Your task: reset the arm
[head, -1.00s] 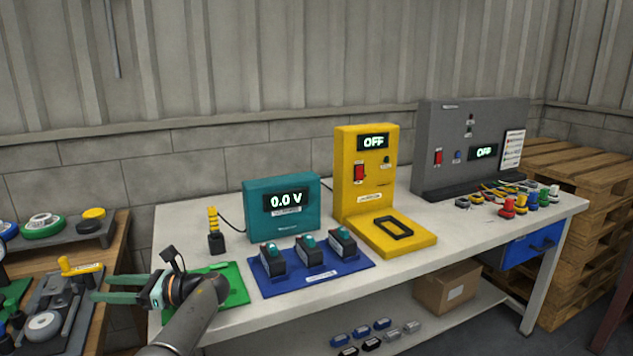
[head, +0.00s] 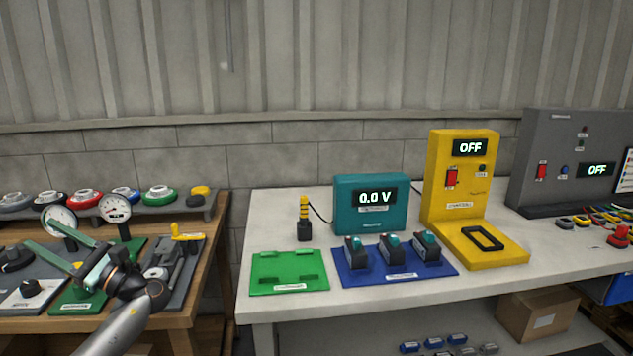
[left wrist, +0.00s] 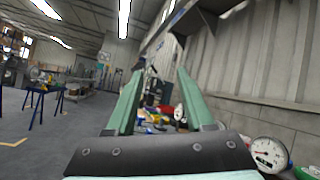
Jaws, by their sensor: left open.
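My left gripper (head: 62,262) has green fingers and shows at the lower left of the head view, in front of the wooden bench with gauges. Its fingers are spread apart with nothing between them. In the left wrist view the two fingers (left wrist: 158,98) also stand apart and point out over the room. My right gripper is not in view.
A wooden bench (head: 212,268) at left holds gauges (head: 115,208), coloured round parts and a yellow-handled device. A white table (head: 262,302) holds a green mat (head: 289,273), blue tray (head: 357,283), teal meter (head: 370,204), yellow unit (head: 458,180) and grey cabinet (head: 565,155).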

